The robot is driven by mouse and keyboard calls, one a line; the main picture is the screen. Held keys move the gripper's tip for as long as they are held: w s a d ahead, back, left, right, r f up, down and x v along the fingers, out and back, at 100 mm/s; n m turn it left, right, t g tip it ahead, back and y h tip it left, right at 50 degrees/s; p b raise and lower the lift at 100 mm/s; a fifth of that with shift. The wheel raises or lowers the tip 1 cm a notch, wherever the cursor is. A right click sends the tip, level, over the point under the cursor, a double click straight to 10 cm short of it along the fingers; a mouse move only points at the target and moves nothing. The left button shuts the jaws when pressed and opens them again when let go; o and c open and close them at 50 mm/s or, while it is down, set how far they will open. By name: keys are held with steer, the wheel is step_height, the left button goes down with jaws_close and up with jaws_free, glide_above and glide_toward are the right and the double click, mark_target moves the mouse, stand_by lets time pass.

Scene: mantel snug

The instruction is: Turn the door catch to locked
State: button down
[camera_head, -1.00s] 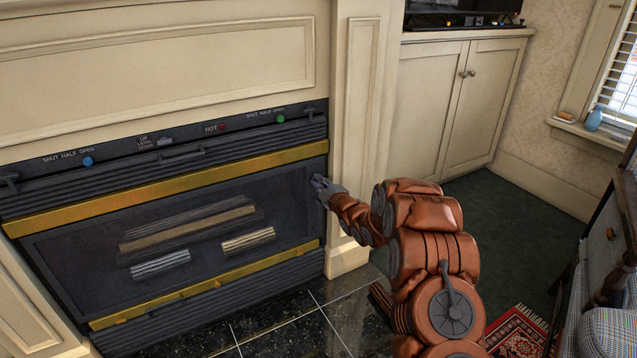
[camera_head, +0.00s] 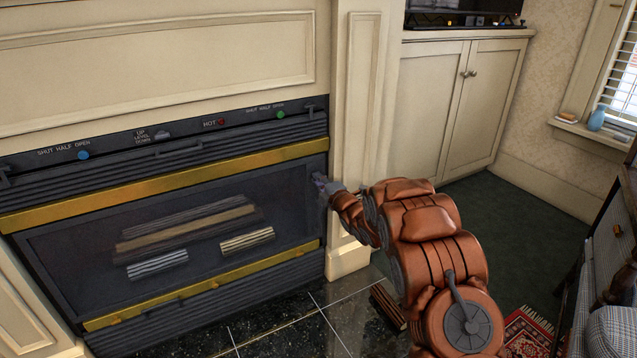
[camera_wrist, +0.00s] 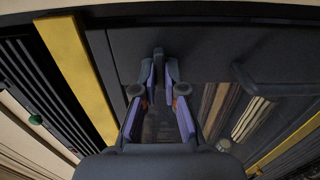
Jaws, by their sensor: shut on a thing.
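The fireplace door is a dark glass panel (camera_head: 90,240) with logs behind it, between two brass bars. My gripper (camera_head: 322,186) is at the door's upper right edge. In the wrist view, my gripper's purple-padded fingers (camera_wrist: 161,75) close around a small dark door catch (camera_wrist: 158,53) on the dark door frame. The catch is largely covered by the fingers, and its exact angle is hard to tell. In the head view the catch is hidden behind my gripper.
A panel above the door has a blue knob (camera_head: 83,155), a red hot light (camera_head: 221,122) and a green knob (camera_head: 281,114). A cream pilaster (camera_head: 357,110) stands just right of the door. A cream cupboard (camera_head: 430,110) and open dark carpet lie further right.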

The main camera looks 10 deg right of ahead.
steer(key=shift+f, duration=0.1)
steer(key=c, duration=1.2)
jaws_free()
steer(key=shift+c, duration=0.2)
steer(key=shift+s, duration=0.1)
steer(key=v, duration=1.2)
